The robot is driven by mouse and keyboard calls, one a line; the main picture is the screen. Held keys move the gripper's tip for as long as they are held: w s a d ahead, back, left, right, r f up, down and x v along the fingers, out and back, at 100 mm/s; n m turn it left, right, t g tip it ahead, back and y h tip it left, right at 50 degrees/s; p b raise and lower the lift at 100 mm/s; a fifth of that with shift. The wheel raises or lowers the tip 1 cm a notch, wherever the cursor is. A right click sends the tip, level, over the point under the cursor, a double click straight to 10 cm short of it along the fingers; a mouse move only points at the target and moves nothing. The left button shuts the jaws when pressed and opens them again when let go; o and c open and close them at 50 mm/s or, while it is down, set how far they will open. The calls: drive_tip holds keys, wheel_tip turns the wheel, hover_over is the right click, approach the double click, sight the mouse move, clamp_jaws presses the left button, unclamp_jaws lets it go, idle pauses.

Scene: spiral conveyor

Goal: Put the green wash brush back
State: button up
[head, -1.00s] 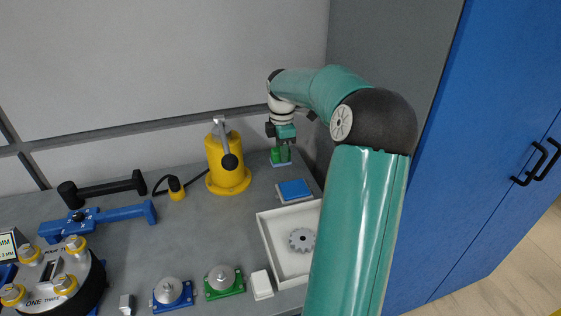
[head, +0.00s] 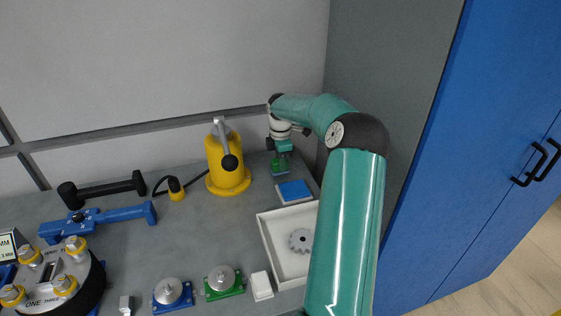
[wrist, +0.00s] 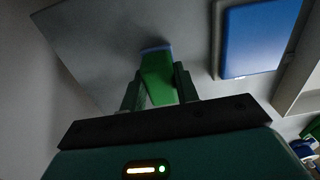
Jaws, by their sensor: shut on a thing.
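My gripper (head: 281,160) is at the back right of the grey table, near the wall corner. It is shut on the green wash brush (head: 279,168), with a finger on each side. The brush also shows in the wrist view (wrist: 157,80), where a light blue edge shows at its far end. The brush is at or just above the table top; I cannot tell whether it touches. A blue flat block with a pale border (head: 294,190) lies just in front of it, and shows to the right in the wrist view (wrist: 258,40).
A white tray (head: 264,244) with a grey gear (head: 301,240) stands in front of the blue block. A yellow cylinder with a lever (head: 228,168) stands left of my gripper. A grey wall is close behind and right. A blue cabinet (head: 465,150) stands at the right.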

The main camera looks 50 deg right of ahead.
drive_tip(key=shift+f, duration=0.2)
drive_tip(key=o, duration=1.1)
drive_tip(key=shift+r, duration=0.1)
drive_tip(key=r, duration=1.3)
drive_tip(key=shift+w+a+r, duration=0.1)
drive_tip(key=shift+a+r, duration=0.1)
drive_tip(key=shift+r, duration=0.2)
